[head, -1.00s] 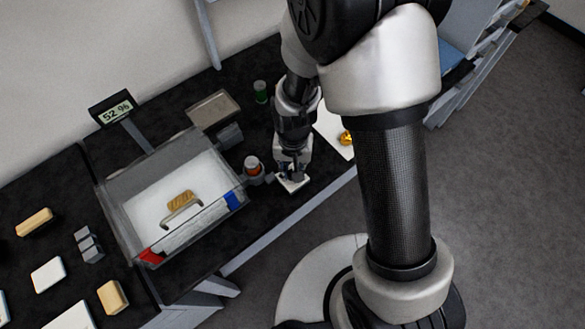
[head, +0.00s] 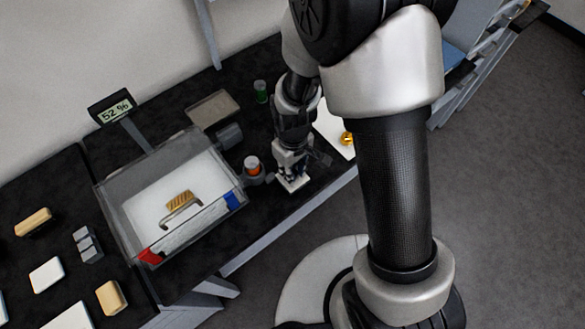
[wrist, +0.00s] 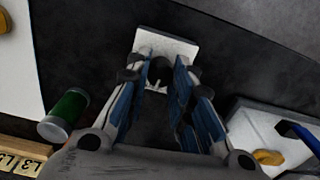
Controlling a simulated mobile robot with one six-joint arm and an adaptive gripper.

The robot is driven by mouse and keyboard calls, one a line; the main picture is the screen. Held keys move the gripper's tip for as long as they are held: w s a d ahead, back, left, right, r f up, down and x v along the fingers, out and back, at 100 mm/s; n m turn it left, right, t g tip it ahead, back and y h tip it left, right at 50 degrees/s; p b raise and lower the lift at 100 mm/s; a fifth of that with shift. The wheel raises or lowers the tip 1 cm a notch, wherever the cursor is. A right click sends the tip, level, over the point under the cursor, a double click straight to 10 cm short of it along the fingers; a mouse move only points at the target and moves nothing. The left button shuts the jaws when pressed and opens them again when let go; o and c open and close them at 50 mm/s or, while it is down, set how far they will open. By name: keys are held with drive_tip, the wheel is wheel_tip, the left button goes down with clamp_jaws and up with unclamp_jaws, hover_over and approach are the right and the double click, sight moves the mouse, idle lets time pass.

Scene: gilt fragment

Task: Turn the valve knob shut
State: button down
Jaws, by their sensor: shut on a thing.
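The valve knob (wrist: 160,70) is a small dark piece on a white square plate (wrist: 152,40). The plate also shows in the head view (head: 293,185), near the front edge of the black bench. My gripper (wrist: 163,79) points down over the plate, its two blue-padded fingers on either side of the knob and shut on it. In the head view my gripper (head: 291,174) hides the knob. The knob's turn angle cannot be read.
A clear-walled chamber (head: 215,216) with a striped tan piece (head: 180,200) inside stands left of my gripper. A display (head: 113,108) reads 52 %. An orange-topped round part (head: 252,165) is close by on the left. A green cylinder (head: 261,92) stands behind.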

drive_tip(key=shift+n, duration=0.6)
drive_tip(key=c, duration=1.4)
unclamp_jaws()
drive_tip(key=shift+o, duration=0.2)
wheel_tip(320, 180, up, 12)
